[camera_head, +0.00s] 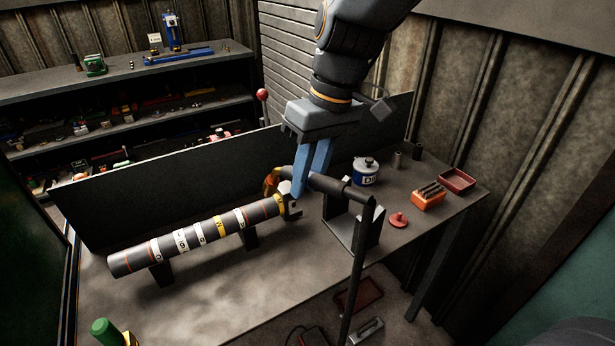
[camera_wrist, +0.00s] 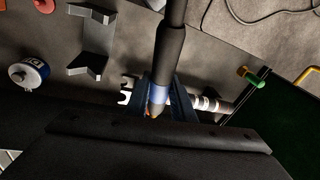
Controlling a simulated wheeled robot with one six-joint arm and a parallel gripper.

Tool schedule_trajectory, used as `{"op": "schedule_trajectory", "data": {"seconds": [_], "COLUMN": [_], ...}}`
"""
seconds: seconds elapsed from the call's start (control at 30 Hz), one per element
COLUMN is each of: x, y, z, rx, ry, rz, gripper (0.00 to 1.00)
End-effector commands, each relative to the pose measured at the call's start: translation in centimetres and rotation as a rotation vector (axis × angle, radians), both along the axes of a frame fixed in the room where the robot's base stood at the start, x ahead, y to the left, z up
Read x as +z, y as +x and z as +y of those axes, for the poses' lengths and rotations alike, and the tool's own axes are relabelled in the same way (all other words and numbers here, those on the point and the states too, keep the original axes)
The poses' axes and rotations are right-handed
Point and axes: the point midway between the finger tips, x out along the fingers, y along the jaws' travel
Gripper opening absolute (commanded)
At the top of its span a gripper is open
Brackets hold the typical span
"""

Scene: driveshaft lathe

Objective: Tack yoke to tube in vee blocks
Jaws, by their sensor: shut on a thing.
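A dark tube (camera_head: 200,240) with white and yellow lettered bands lies across two vee blocks (camera_head: 160,274) on the bench. A grey forked yoke (camera_head: 291,203) sits at its right end, by the yellow band; whether it touches the tube is not clear. The yoke (camera_wrist: 127,90) and part of the tube (camera_wrist: 210,103) also show in the wrist view. My gripper (camera_head: 312,178) has its blue fingers shut on a black welding torch (camera_head: 336,187). The torch's orange tip hangs above and close to the yoke end. In the wrist view, the torch (camera_wrist: 169,45) hides part of the joint.
A grey stand (camera_head: 345,230) is right of the yoke. Behind and right are a white-blue can (camera_head: 366,171), red knob (camera_head: 399,220), orange block (camera_head: 428,197) and red tray (camera_head: 457,180). A dark panel (camera_head: 150,190) backs the bench.

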Motion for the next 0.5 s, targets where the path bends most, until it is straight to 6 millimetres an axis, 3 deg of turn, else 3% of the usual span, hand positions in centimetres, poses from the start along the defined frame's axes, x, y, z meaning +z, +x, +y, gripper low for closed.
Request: {"op": "schedule_trajectory", "data": {"seconds": [0.5], "x": [-0.31], "y": [0.03], "z": [0.03], "rx": [0.0], "ry": [0.001], "rz": [-0.001], "gripper": [0.0]}}
